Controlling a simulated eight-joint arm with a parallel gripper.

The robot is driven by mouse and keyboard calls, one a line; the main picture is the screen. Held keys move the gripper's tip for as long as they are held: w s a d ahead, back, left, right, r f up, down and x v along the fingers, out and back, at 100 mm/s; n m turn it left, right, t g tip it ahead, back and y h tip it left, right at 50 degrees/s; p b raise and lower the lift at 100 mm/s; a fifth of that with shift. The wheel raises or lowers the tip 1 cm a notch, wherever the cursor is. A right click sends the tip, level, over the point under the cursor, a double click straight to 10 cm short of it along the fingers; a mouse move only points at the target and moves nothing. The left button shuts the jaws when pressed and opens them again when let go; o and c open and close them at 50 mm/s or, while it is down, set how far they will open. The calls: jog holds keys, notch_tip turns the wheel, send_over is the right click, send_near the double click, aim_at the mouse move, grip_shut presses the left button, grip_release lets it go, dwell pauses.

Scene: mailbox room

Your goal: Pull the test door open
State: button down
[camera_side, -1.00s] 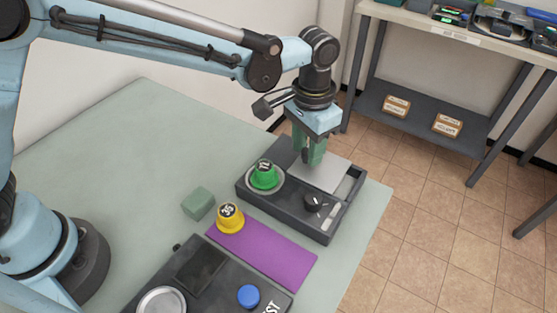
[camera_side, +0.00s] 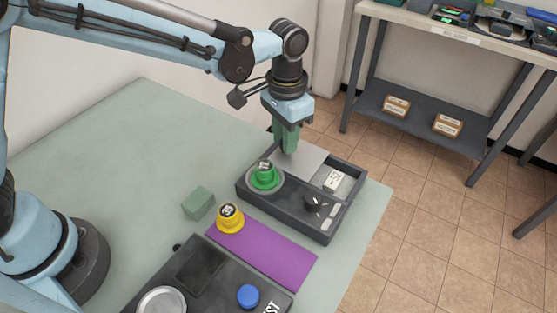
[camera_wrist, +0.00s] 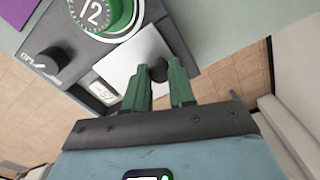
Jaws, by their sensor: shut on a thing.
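The test door is a flat light-grey plate (camera_side: 305,162) on top of a dark tray-like box (camera_side: 283,207). It stands partly slid back, and a white label with dark marks (camera_side: 333,180) shows in the opening beside it. In the wrist view the door (camera_wrist: 122,72) carries a dark round knob (camera_wrist: 157,70). My gripper (camera_side: 290,150) has its green fingers down at the door's far end. In the wrist view my gripper (camera_wrist: 164,78) is shut on the knob, which is partly hidden by the fingers.
On the same box are a green numbered button (camera_side: 265,176) and a black dial (camera_side: 313,201). A yellow numbered piece (camera_side: 230,217), a purple mat (camera_side: 268,250), a green cube (camera_side: 198,203) and a second dark box with a blue button (camera_side: 248,296) lie nearer.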

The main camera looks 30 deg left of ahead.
jog(key=c, duration=0.9)
grip_release()
notch_tip(320, 180, up, 12)
jog(key=shift+r, duration=0.1)
jog(key=s+a+f+n+t, duration=0.1)
jog(key=s+a+t, duration=0.1)
jog(key=s+a, duration=0.2)
jog(key=s+a+f+n+t, duration=0.1)
jog(key=s+a, duration=0.3)
jog(key=a, duration=0.4)
jog(key=s+a+f+n+t, duration=0.2)
jog(key=s+a+t, duration=0.2)
jog(key=a, duration=0.2)
jog(key=shift+a+n, duration=0.3)
jog(key=shift+a, duration=0.05)
